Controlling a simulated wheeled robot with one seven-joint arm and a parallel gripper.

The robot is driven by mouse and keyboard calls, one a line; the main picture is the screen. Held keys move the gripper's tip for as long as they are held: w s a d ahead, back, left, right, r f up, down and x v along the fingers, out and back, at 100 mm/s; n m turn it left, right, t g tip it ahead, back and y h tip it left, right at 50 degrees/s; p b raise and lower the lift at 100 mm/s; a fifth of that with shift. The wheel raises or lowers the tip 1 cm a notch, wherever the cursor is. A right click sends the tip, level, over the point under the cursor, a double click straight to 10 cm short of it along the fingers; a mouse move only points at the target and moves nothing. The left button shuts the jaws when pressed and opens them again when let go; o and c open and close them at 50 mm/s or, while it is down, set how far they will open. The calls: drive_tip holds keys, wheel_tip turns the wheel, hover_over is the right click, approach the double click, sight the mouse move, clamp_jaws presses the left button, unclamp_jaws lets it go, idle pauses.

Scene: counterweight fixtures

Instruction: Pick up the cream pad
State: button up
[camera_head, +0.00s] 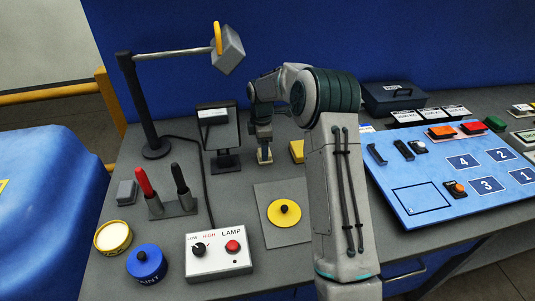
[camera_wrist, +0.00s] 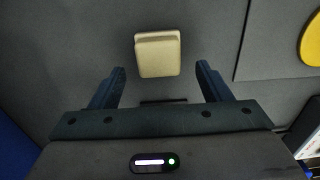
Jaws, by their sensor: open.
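The cream pad (camera_wrist: 158,54), a small block with rounded corners, lies on the grey bench top in the wrist view. My gripper (camera_wrist: 160,68) is open and empty, with one dark finger to each side of the pad's near end in the picture. The pad shows just beyond the fingertips; the exact height gap cannot be told. In the head view my gripper (camera_head: 264,146) points down at the back of the bench, and a small cream patch of the pad (camera_head: 265,157) shows right beneath it.
A yellow block (camera_head: 297,150) sits right of my gripper, partly hidden by my arm. A dark screen on a stand (camera_head: 222,145) is close on the left. A grey plate (camera_head: 268,190) with a yellow disc (camera_head: 284,213) lies in front. A blue board (camera_head: 455,170) is to the right.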

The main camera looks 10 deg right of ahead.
drive_tip(key=shift+f, duration=1.45)
drive_tip(key=shift+w, duration=0.1)
drive_tip(key=c, duration=0.9)
drive_tip(key=shift+c, duration=0.3)
drive_tip(key=shift+r, duration=0.45)
drive_tip(key=r, duration=0.2)
drive_tip(key=d+r+b, duration=0.1)
drive_tip(key=shift+s+r, duration=0.2)
drive_tip(key=shift+r, duration=0.15)
drive_tip(key=s+d+r+b, duration=0.2)
drive_tip(key=s+d+r, duration=0.3)
drive_tip(key=d, duration=0.4)
drive_tip(key=shift+s+r, duration=0.2)
drive_tip(key=shift+r, duration=0.55)
drive_tip(key=shift+d, duration=0.1)
